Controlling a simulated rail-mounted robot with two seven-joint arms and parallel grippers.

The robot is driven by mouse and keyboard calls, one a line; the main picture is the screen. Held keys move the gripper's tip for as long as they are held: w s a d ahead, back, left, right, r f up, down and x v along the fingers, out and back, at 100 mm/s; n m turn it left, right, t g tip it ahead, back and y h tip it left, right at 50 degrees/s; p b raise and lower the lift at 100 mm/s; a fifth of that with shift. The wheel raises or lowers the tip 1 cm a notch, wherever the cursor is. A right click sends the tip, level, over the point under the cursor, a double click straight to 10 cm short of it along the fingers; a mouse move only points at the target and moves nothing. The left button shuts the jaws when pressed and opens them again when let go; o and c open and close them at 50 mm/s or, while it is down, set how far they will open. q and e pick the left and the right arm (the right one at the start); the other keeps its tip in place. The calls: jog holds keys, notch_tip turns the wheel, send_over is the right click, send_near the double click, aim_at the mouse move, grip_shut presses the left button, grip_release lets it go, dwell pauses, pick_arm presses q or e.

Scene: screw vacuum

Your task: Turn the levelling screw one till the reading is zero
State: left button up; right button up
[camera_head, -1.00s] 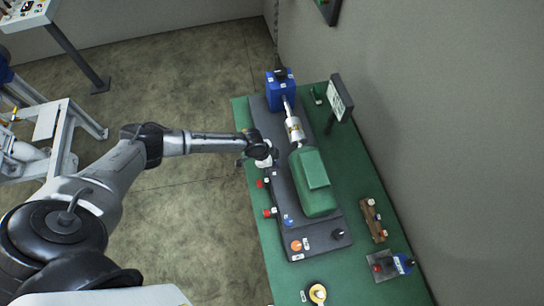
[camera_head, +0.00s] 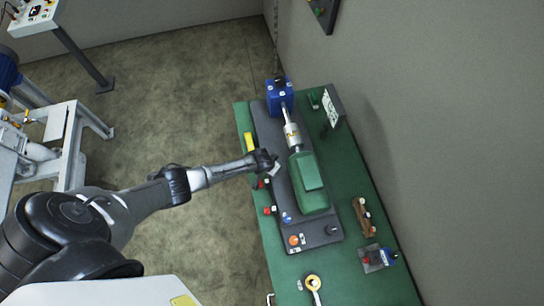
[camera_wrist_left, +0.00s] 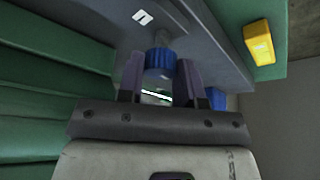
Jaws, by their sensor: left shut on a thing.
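My left gripper (camera_head: 272,168) is at the left edge of the dark machine base in the head view. In the left wrist view its two fingers (camera_wrist_left: 160,82) stand on either side of a blue knurled screw head (camera_wrist_left: 160,60) on a grey shaft, and they are shut on it. A white label (camera_wrist_left: 142,17) sits beside the shaft; I cannot read its number. Another blue part (camera_wrist_left: 216,98) shows beyond the right finger. A tilted display panel (camera_head: 332,106) stands near the wall; its reading is too small to make out. My right gripper is in no view.
A green motor (camera_head: 308,182) joins a blue pump (camera_head: 280,95) through a shaft on the green table (camera_head: 350,265). A yellow block (camera_head: 249,142) lies by the left table edge. Red knobs, a brown holder (camera_head: 364,215) and a yellow ring tool (camera_head: 313,284) lie nearer me.

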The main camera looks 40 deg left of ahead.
pick_arm(q)
jog(key=shift+n+p, duration=0.3)
jog(key=shift+n, duration=0.3)
jog(key=o, duration=0.9)
jog(key=shift+o, duration=0.2)
jog(key=shift+s+r, duration=0.15)
jog(key=shift+r, duration=0.35)
jog(key=p+v, duration=0.1)
jog(key=v, duration=1.1)
jog(key=shift+s+d+r, duration=0.2)
jog(key=shift+d+r, duration=0.05)
jog(key=shift+r, duration=0.1)
jog(key=shift+m, duration=0.3)
